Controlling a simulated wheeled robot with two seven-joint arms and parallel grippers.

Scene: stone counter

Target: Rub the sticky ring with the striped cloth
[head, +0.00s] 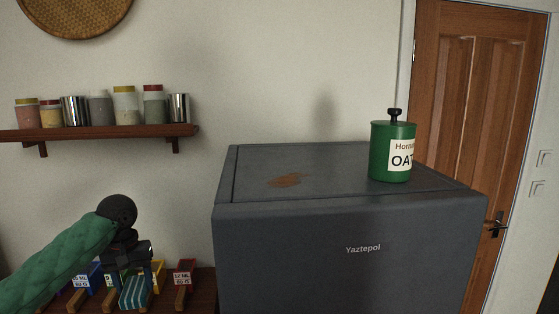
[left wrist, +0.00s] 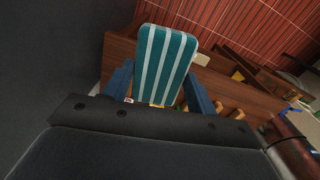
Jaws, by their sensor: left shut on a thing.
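The striped cloth (head: 135,291) is a teal, pad-like piece with pale stripes. My left gripper (head: 137,272) is shut on it at the lower left of the head view. In the left wrist view the cloth (left wrist: 165,62) sticks out between the two blue fingers of my left gripper (left wrist: 160,92). The sticky ring (head: 284,181) shows as a brownish-orange smear on the top of the dark grey Yaztepol box (head: 330,165). The cloth is left of the box and below its top, apart from the smear. My right gripper is not in view.
A green oat canister (head: 391,160) stands on the box top, right of the smear. A wall shelf (head: 100,132) with several jars is at the upper left.

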